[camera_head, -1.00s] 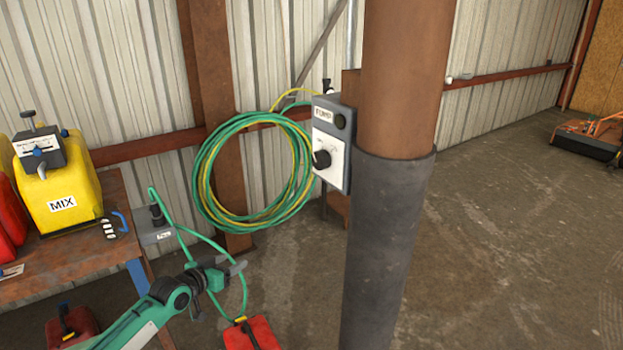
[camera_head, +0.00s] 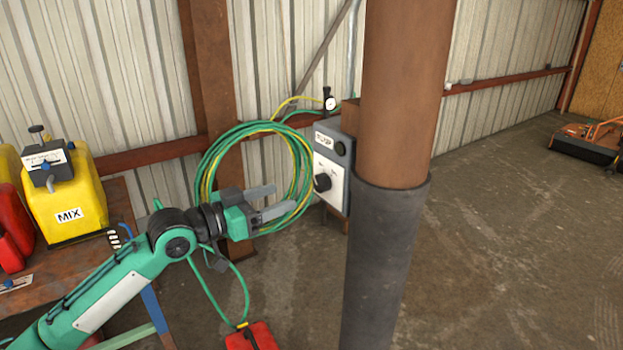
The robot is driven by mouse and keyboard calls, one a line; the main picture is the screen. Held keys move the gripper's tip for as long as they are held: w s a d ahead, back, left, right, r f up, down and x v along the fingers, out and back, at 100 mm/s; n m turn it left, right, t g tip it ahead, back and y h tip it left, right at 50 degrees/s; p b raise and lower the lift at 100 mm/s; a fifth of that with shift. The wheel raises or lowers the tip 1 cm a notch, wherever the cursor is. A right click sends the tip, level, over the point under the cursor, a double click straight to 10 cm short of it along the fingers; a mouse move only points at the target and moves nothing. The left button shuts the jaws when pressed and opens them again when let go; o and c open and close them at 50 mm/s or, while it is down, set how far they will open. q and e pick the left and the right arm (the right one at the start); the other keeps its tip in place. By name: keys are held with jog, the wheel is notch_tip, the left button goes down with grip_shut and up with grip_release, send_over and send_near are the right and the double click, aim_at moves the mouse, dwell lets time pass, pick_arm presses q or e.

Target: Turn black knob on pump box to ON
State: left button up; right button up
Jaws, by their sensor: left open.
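The grey pump box (camera_head: 343,148) is mounted beside the rusty column, with a white label at its top and a white dial plate on its face. The black knob (camera_head: 322,182) sits on the dial plate; its exact pointing direction is too small to tell. My left gripper (camera_head: 276,201) is open and empty, its two grey fingers pointing right toward the knob. It is a short way left of the box and appears apart from it. My right gripper is not in view.
The thick column (camera_head: 395,120) with a dark sleeve stands right of the box. A coiled green and yellow hose (camera_head: 207,165) hangs behind my left gripper. A workbench (camera_head: 60,265) with a yellow MIX container (camera_head: 85,205) is at left. Open floor lies at right.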

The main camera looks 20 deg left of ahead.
aim_at(317, 184)
pick_arm(q)
jog(key=p+x, duration=0.3)
jog(key=x, duration=0.4)
jog(key=shift+w+d+r+p, duration=0.15)
jog(key=shift+w+d+p, duration=0.1)
jog(key=shift+w+p, duration=0.1)
jog(key=shift+w+d, duration=0.5)
jog(key=shift+w, duration=0.05)
jog(key=c, duration=1)
